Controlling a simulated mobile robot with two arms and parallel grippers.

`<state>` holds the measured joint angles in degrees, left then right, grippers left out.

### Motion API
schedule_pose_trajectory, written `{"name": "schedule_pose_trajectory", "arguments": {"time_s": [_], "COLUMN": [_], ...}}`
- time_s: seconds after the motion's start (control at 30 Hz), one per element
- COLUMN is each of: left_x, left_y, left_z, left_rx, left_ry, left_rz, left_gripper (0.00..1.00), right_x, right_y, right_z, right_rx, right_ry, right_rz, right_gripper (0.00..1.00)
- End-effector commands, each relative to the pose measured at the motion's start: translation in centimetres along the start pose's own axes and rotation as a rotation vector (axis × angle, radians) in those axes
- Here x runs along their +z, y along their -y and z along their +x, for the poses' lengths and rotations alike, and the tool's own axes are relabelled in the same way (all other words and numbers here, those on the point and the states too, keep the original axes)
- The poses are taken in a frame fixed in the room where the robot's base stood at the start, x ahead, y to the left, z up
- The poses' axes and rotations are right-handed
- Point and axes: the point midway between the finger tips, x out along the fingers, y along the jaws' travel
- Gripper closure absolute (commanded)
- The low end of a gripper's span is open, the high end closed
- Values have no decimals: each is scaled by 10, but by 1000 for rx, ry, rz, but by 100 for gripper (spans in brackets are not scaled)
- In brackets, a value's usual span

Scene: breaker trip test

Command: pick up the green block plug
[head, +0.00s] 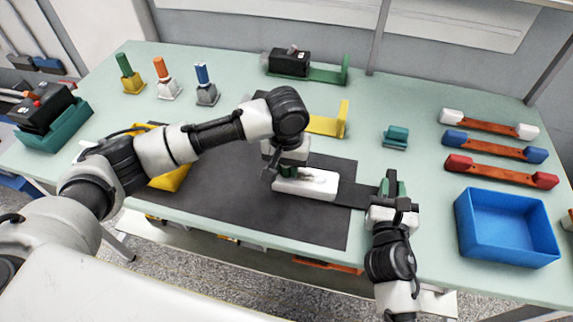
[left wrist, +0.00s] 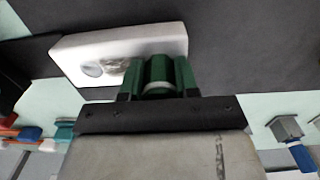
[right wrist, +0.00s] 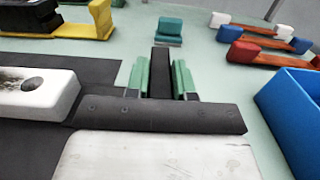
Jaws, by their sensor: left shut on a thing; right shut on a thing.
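My left gripper (head: 288,172) is at the left end of a white block (head: 318,186) on the dark mat. In the left wrist view the gripper (left wrist: 158,82) is shut on a dark green round plug (left wrist: 158,70) with a pale band, which I take as the green block plug. Its lower end is hidden, so I cannot tell if it sits in the block. The block (left wrist: 150,40) shows a hole and a scorch mark. My right gripper (head: 391,190) is shut on a narrow black bar (right wrist: 161,72), right of the block.
A teal block (head: 396,137) stands behind my right gripper. A blue tray (head: 505,228) and several coloured-ended orange bars (head: 490,150) are at the right. Green, orange and blue-handled plugs (head: 128,76) stand at the back left. A black box on a green bracket (head: 325,75) is at the back.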

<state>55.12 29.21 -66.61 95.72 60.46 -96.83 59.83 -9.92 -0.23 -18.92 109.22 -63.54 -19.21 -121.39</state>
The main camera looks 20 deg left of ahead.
Motion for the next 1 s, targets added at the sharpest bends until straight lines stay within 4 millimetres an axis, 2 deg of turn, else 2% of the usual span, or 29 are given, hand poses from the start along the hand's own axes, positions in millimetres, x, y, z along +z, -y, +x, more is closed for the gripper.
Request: {"name": "schedule_pose_trajectory", "arguments": {"time_s": [0.27,0.37,0.7,1.0], "left_x": [0,-1,-1,0], "left_y": [0,0,-1,0], "left_z": [-5,-18,-84,-109], "left_rx": [1,2,2,0], "left_ry": [-2,-5,-4,-1], "left_rz": [0,1,1,0], "left_gripper": [97,97,97,97], "right_x": [0,0,0,-1], "right_y": [0,0,0,0], "right_z": [0,0,0,0], "right_rx": [1,1,1,1], "right_ry": [-1,-1,-1,-1], "right_rz": [1,1,1,1], "right_gripper": [100,100,100,100]}}
